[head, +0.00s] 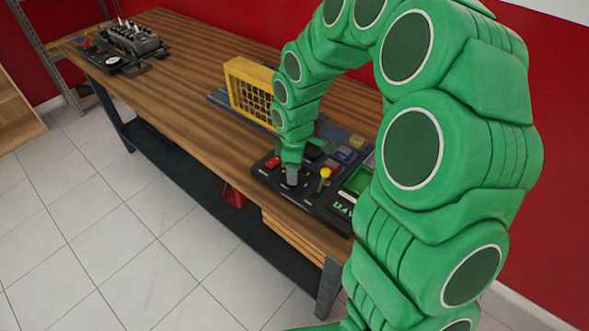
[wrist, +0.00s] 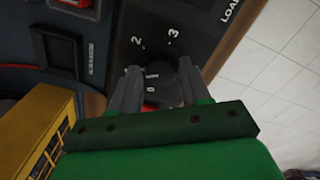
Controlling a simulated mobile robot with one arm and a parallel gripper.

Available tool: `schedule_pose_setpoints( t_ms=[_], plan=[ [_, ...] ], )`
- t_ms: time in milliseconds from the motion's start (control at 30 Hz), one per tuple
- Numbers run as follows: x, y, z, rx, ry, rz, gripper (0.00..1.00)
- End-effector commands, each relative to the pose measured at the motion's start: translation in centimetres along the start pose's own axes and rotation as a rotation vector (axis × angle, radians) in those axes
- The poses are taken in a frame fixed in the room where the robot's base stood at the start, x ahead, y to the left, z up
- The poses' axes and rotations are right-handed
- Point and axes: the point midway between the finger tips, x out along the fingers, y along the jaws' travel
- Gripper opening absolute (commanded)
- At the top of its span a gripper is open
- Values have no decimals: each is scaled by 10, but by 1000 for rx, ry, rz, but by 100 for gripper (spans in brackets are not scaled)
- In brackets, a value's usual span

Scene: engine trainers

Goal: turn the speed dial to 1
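The speed dial (wrist: 162,74) is a dark round knob on a black panel in the wrist view. White marks 2 and 3 are printed beyond it, and a mark that looks like 0 is on the near side. The mark for 1 cannot be made out clearly. My gripper (wrist: 159,68) has one grey finger on each side of the dial, with a gap between them. I cannot see firm contact with the knob. In the head view my gripper (head: 292,176) points down onto the black control panel (head: 270,182) and hides the dial.
A yellow-knobbed lever (head: 325,173), a red button (head: 272,163) and a green display (head: 357,180) are close to my gripper. A yellow grille guard (head: 250,90) stands behind. An engine model (head: 134,40) is at the table's far end. The middle of the wooden table (head: 185,80) is clear.

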Motion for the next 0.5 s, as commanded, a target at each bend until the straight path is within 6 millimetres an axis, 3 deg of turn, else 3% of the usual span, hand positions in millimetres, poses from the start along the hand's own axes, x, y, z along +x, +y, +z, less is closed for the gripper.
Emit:
schedule_pose_setpoints(
  t_ms=[100,500],
  plan=[
    [0,0,0,0,-1,-1,62],
    [-3,0,1,-1,-2,-2,62]
  ],
)
